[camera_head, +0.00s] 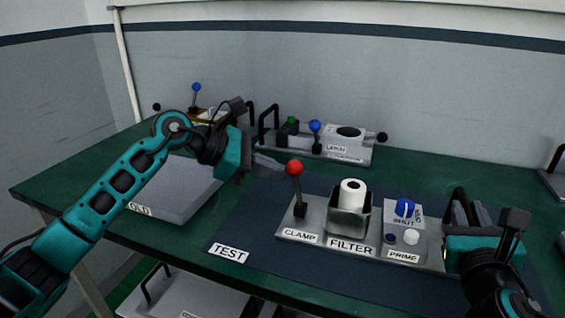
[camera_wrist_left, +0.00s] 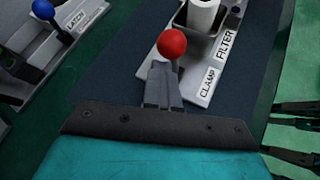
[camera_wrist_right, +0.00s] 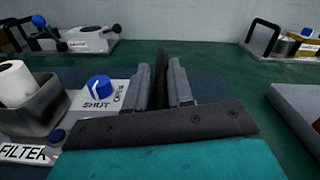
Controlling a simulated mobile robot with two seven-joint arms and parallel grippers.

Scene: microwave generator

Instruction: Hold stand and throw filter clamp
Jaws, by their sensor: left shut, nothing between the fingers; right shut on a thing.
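The grey stand (camera_head: 287,219) lies on the dark mat and carries the CLAMP lever with a red ball (camera_head: 295,168), a white filter roll (camera_head: 352,190) in a metal cup (camera_head: 349,221), and a blue SHUT/OPEN knob (camera_head: 404,208). The lever stands nearly upright. My left gripper (camera_head: 279,169) is shut and empty just left of the red ball; in the left wrist view its fingertips (camera_wrist_left: 163,70) overlap the lever just below the ball (camera_wrist_left: 172,43). Contact is unclear. My right gripper (camera_wrist_right: 162,75) is shut on a dark handle (camera_wrist_right: 160,68) at the stand's right end.
A second unit with a blue-ball latch lever (camera_head: 315,126) stands at the back. A grey tray labelled OLD (camera_head: 175,190) lies at the left, under my left arm. A TEST label (camera_head: 229,253) marks the mat's front.

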